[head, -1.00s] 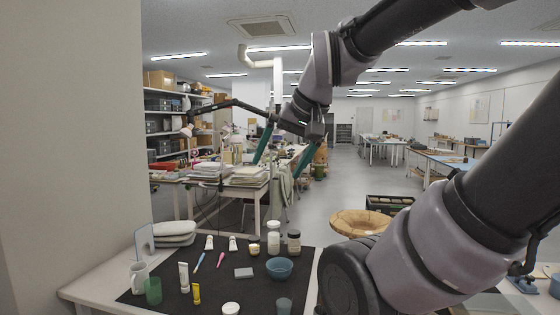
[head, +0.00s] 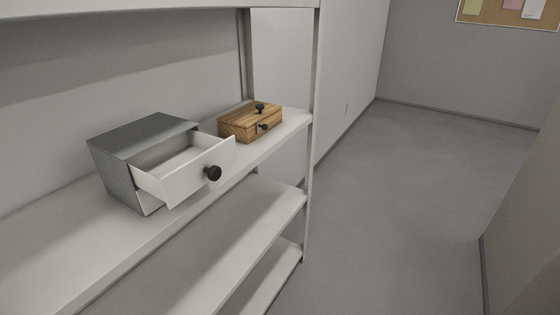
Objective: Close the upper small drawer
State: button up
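A small grey cabinet (head: 125,160) stands on a pale shelf in the head view, left of centre. Its drawer (head: 190,172) is pulled well out toward the lower right. The drawer has a white front with a dark round knob (head: 213,173), and the inside that shows looks empty. A narrow pale part of the cabinet front shows below the open drawer; I cannot tell whether it is a second drawer. My gripper is not in view.
A small wooden box (head: 238,127) with dark knobs on its top and front stands farther along the same shelf (head: 60,245). A shelf post (head: 313,110) rises at the shelf's right end. Lower shelf boards lie below. Grey floor (head: 400,200) to the right is clear.

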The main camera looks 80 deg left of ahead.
aim_at(184, 161)
jog(key=u, duration=3.45)
